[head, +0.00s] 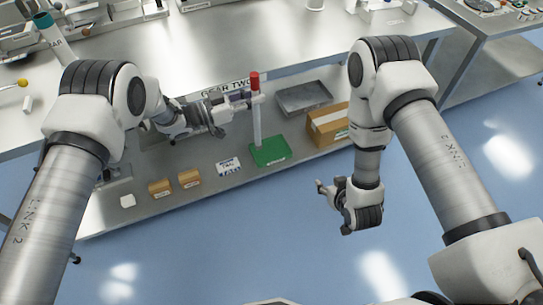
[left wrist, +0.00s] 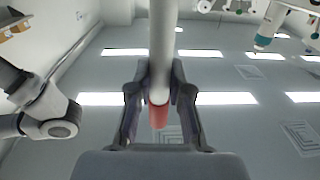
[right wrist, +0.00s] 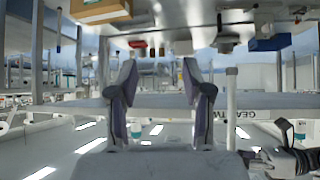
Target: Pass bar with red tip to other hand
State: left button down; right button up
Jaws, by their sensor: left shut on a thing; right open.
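The bar (head: 257,125) is long and white with a red tip (head: 254,80). It stands about upright over the lower shelf, red tip up. My left gripper (head: 247,100) is shut on it just below the red tip. In the left wrist view the white bar (left wrist: 163,45) passes between the fingers, with the red tip (left wrist: 158,116) close to the palm. My right gripper (head: 330,206) is open and empty, lower right of the bar and apart from it. In the right wrist view the bar (right wrist: 231,110) stands right of the open fingers (right wrist: 158,82); its red tip is not clear there.
A green tray (head: 270,151) lies on the lower shelf near the bar's lower end. A grey tray (head: 304,97), a cardboard box (head: 329,124) and small boxes (head: 160,188) also lie there. The bench top (head: 215,50) is above and behind. Blue floor around my right gripper is clear.

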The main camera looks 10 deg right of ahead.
jog(key=w+a+r+n+t+y, duration=0.2)
jog(key=w+a+r+t, duration=0.35)
jog(key=w, duration=0.35)
jog(key=n+t+y, duration=0.1)
jog(key=t+y, duration=0.1)
jog(key=y, duration=0.1)
send_near(257, 137)
jog(key=x, duration=1.1)
grip_shut()
pick_arm(q)
jog(key=c, duration=1)
grip_release()
jog(key=shift+a, duration=0.15)
